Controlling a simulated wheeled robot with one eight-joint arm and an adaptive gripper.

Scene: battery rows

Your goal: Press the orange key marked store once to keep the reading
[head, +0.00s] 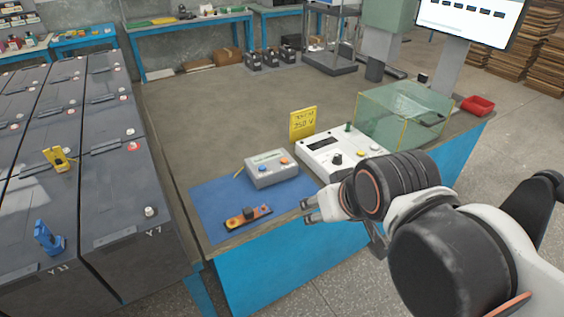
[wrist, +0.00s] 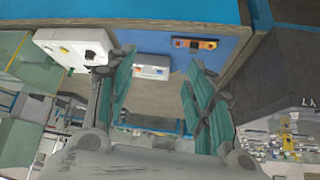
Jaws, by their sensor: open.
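A small grey box (head: 273,170) stands on the blue mat (head: 212,200), with an orange key (head: 284,161) on its right and a blue key (head: 257,169) on its left. The lettering is too small to read. My gripper (head: 309,210) is open and empty, in front of the mat's right end and apart from the box. In the wrist view the grey box (wrist: 152,67) appears between the two fingers of my gripper (wrist: 160,66), some way beyond them.
A white meter (head: 325,155) with a black knob stands right of the box, a yellow sign (head: 303,122) behind it. A strip with coloured parts (head: 248,216) lies on the mat. A clear green case (head: 405,112) and red tray (head: 478,105) are farther right. Batteries (head: 105,170) stand left.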

